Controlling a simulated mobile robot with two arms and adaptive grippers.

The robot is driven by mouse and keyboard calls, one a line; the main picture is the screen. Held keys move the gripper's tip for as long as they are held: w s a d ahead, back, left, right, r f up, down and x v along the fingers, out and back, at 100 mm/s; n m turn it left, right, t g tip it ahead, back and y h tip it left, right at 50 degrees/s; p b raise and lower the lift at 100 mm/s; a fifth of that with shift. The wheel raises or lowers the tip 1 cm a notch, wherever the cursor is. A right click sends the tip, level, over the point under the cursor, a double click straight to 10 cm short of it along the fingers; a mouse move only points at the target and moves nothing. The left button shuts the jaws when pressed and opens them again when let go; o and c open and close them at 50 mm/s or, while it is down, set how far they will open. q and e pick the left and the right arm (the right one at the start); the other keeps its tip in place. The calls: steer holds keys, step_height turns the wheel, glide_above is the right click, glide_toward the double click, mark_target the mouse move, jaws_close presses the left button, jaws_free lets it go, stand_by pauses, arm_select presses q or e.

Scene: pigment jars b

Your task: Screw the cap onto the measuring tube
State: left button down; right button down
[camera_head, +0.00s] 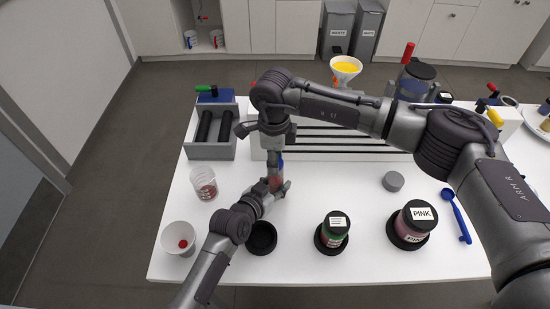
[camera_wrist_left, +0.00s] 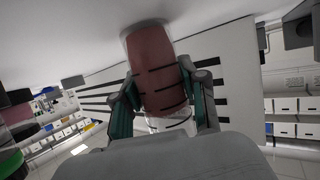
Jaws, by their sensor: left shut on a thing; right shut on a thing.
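The measuring tube (camera_head: 275,180), holding dark red contents, stands between the fingers of my left gripper (camera_head: 273,189). In the left wrist view the tube (camera_wrist_left: 157,75) fills the middle, with a finger of the left gripper (camera_wrist_left: 163,108) on each side. My right gripper (camera_head: 277,152) comes down from above, shut, directly over the tube. A small blue part (camera_head: 281,163), apparently the cap, shows between the right gripper and the tube. The fingers mostly hide it, so I cannot tell whether it is seated on the tube.
A beaker with red contents (camera_head: 203,183) and a white cup (camera_head: 178,238) stand left. A black round base (camera_head: 262,238), green-banded jar (camera_head: 332,231) and PINK jar (camera_head: 411,225) stand in front. A grey disc (camera_head: 393,181) and blue spoon (camera_head: 456,214) lie right. A striped rack (camera_head: 340,145) is behind.

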steer(key=shift+w+d+f, duration=0.15)
steer(key=shift+d+f, duration=0.05)
steer(key=shift+f, duration=0.05)
steer(key=c, duration=0.7)
jaws_free()
steer(key=shift+o, duration=0.2)
steer(key=shift+a+r, duration=0.15)
steer(key=shift+r, duration=0.1)
steer(key=shift+r, duration=2.2)
steer(key=shift+c, duration=0.3)
step_height(320, 180, up, 2)
steer(key=n, duration=0.5)
steer(key=shift+n, duration=0.4)
steer(key=n, duration=0.1)
steer(key=r+n, duration=0.1)
steer(key=n, duration=0.2)
steer(key=shift+a+r+n, duration=0.1)
steer(key=shift+r+n, duration=0.25)
steer(key=shift+n, duration=0.05)
